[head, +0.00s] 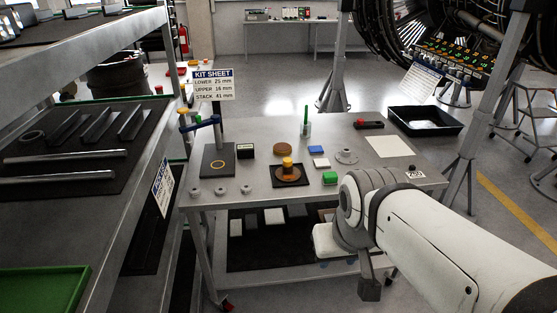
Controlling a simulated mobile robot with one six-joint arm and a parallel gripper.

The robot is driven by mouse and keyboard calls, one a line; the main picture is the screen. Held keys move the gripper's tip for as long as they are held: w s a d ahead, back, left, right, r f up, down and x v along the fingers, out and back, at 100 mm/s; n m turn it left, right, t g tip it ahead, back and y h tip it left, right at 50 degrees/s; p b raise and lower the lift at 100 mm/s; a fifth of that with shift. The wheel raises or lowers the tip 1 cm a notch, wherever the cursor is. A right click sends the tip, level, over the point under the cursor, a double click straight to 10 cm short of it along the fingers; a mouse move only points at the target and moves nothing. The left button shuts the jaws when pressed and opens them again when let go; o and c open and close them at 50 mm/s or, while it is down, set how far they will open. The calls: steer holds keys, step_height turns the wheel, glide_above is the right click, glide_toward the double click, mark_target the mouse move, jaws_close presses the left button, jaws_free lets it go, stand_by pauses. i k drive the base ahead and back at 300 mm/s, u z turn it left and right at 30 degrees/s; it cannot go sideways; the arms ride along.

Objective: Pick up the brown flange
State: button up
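A brown flange-like piece (289,172) with a yellow top sits on a black square mat (276,182) in the middle of the grey workbench. A flat brown disc (283,148) lies just behind it. A grey flange (346,157) with a raised centre stands to the right. My white arm reaches in from the lower right, its wrist in front of the bench's front right. A dark part (369,284) hangs below the wrist and may be my gripper; its fingers cannot be made out. It is apart from the brown piece.
A shelf rack (150,150) stands left. A black tray (426,121) is behind right.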

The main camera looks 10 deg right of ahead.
mark_target(284, 174)
steer(key=z, duration=0.05)
steer(key=i, duration=1.65)
steer(key=u, duration=0.05)
